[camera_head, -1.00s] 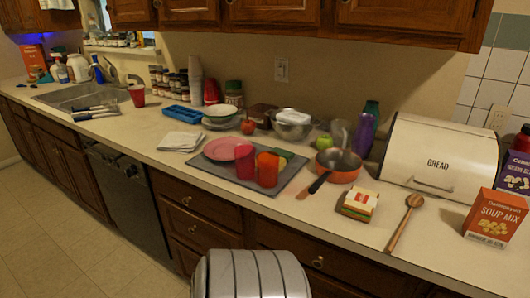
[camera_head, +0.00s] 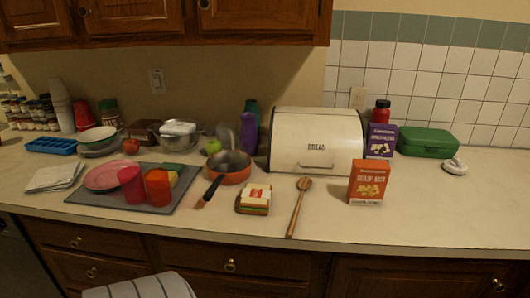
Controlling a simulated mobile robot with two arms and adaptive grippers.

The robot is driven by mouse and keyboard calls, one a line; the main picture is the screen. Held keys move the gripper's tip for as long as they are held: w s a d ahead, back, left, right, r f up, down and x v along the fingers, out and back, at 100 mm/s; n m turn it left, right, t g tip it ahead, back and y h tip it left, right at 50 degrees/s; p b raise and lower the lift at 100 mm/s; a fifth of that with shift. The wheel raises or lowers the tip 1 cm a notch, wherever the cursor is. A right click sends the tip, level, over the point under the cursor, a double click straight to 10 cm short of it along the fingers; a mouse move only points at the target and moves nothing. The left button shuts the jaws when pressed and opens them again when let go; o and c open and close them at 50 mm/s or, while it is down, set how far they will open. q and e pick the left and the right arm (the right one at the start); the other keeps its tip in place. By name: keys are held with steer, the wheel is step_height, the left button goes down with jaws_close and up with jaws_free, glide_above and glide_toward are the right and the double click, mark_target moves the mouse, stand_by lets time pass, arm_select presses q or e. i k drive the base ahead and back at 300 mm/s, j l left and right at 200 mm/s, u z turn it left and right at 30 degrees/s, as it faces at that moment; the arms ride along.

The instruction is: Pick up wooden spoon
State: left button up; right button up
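The wooden spoon (camera_head: 299,205) lies on the counter in the head view, bowl end towards the bread box and handle towards the front edge. A sandwich-like stack (camera_head: 254,199) lies just left of it, and an orange soup mix box (camera_head: 369,182) stands to its right. Nothing covers the spoon. Neither of my grippers shows in this view.
A cream bread box (camera_head: 316,141) stands behind the spoon. An orange pan (camera_head: 229,167) is to the left, its handle pointing to the front. A grey mat (camera_head: 97,198) holds cups and a plate. The counter is clear at the front right.

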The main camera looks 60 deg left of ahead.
mark_target(304, 183)
steer(key=u, duration=1.5)
